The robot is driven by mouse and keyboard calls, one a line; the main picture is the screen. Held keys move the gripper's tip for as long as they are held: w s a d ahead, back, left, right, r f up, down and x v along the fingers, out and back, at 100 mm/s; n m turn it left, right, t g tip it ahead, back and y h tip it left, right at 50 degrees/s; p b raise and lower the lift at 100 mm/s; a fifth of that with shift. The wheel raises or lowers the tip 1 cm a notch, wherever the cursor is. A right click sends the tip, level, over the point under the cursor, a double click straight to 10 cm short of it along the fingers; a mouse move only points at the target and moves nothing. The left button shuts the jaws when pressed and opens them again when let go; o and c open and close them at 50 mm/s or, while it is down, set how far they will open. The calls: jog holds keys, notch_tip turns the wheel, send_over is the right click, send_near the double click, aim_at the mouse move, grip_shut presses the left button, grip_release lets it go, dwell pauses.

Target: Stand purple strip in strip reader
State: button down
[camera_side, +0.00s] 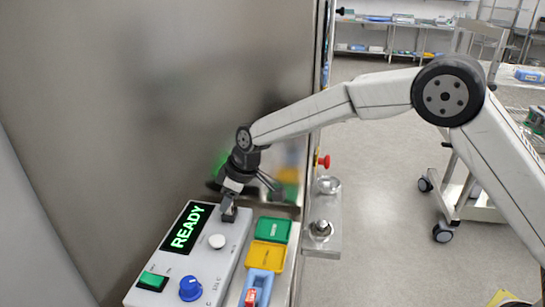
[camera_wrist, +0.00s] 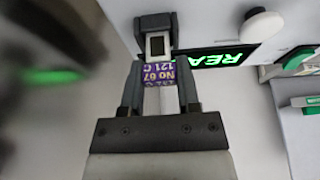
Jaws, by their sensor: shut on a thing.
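The purple strip (camera_wrist: 158,75), with printed text on its end, is between the two fingers of my gripper (camera_wrist: 157,80) in the wrist view. My gripper is shut on it. The strip's printed end lies right beside a dark block with a pale window (camera_wrist: 157,44); I cannot tell whether the strip is in it or only near it. In the side view my gripper (camera_side: 230,207) is low over the strip reader (camera_side: 205,262), at the dark block right of its lit READY display (camera_side: 187,229). The strip cannot be made out there.
The reader panel carries a white knob (camera_side: 217,241), a blue knob (camera_side: 190,288) and a green switch (camera_side: 152,281). Green (camera_side: 273,230) and yellow (camera_side: 266,255) trays and a blue holder (camera_side: 258,285) stand to its right. A steel wall (camera_side: 150,110) rises close behind.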

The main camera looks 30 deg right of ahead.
grip_release()
dwell(0.5)
jog(key=shift+r, duration=0.1)
jog(key=shift+r, duration=3.95)
jog(key=shift+d, duration=0.1)
jog(key=s+d+f+m+h, duration=0.1)
jog(key=s+d+f+m, duration=0.15)
jog(key=s+d, duration=0.4)
jog(key=s+d+f+m+h, duration=0.1)
jog(key=s+d+f+m, duration=0.15)
jog(key=s+d, duration=0.4)
jog(key=s+d+f+m, duration=0.2)
jog(key=s+d, duration=0.3)
jog(key=s, duration=0.2)
jog(key=s+d+f+m+h, duration=0.1)
jog(key=s+d+f+m, duration=0.1)
jog(key=s+d, duration=0.2)
jog(key=s, duration=0.3)
jog(key=shift+s+d+f+g, duration=0.3)
jog(key=shift+s+d, duration=0.05)
jog(key=shift+d, duration=0.05)
